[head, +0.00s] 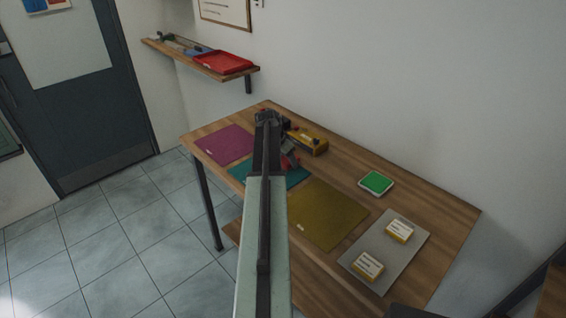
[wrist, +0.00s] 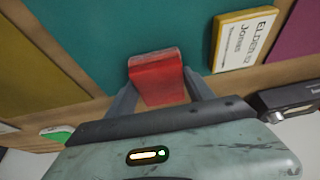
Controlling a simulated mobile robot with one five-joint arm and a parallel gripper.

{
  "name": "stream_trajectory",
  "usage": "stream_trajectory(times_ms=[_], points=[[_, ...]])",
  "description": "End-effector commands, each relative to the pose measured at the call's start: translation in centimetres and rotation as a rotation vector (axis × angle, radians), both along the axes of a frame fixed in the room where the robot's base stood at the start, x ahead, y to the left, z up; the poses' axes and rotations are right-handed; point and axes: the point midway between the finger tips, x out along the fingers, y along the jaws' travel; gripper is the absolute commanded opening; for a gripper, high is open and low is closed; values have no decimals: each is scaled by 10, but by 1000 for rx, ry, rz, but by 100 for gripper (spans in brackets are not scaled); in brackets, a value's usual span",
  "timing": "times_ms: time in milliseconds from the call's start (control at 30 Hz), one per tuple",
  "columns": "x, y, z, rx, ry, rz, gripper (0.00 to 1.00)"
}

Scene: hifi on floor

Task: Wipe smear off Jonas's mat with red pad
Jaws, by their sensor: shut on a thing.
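My gripper (wrist: 157,85) is shut on the red pad (wrist: 155,70), which sits between its two fingers. In the wrist view the pad is over the near edge of the teal mat (wrist: 100,30); whether it touches the mat I cannot tell. A yellow-sided card block (wrist: 242,38) reading "Jonas" stands beside that mat, right of the pad. I make out no smear on the visible teal surface.
A purple mat (head: 226,144) lies left of the teal one and an olive mat (head: 325,215) right. A yellow object (head: 308,140) stands behind. Further right are a green pad (head: 376,182) and a grey tray (head: 365,261) with two labelled blocks. A shelf holds a red tray (head: 222,62).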

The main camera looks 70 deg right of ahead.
Motion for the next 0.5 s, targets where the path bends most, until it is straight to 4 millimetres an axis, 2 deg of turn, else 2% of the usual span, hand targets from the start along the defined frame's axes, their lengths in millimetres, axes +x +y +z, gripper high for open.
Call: stream_trajectory(times_ms=[333,500], points=[[0,1,-3,1,0,0,23],[5,14,-3,3,0,1,23]])
